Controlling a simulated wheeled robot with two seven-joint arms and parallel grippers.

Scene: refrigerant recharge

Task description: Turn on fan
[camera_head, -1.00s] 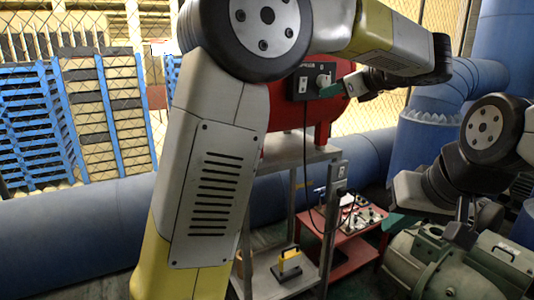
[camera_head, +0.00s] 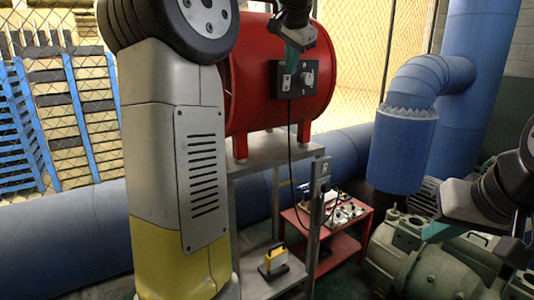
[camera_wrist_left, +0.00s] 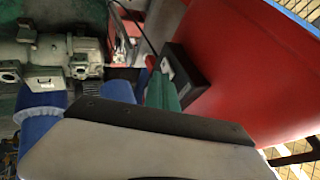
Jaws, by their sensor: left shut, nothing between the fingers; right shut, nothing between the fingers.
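The fan is a large red drum (camera_head: 250,85) on a grey metal stand. Its dark control box (camera_head: 296,90) carries a light switch plate (camera_head: 287,83) at left and a round knob (camera_head: 308,80) at right. My left gripper (camera_head: 291,66) comes down from above, shut and empty, its green fingers in front of the box's upper left, close to the switch plate. Contact cannot be told. In the left wrist view, its green fingers (camera_wrist_left: 162,88) are beside the control box (camera_wrist_left: 186,80). My right gripper (camera_head: 438,232) is shut and empty at the right, away from the fan.
A red cart (camera_head: 325,246) with small equipment stands below right of the fan. A yellow-black tool (camera_head: 275,262) lies on the stand's lower shelf. A green-grey machine (camera_head: 420,262) and thick blue pipes (camera_head: 402,150) are at right. A black cable hangs from the box.

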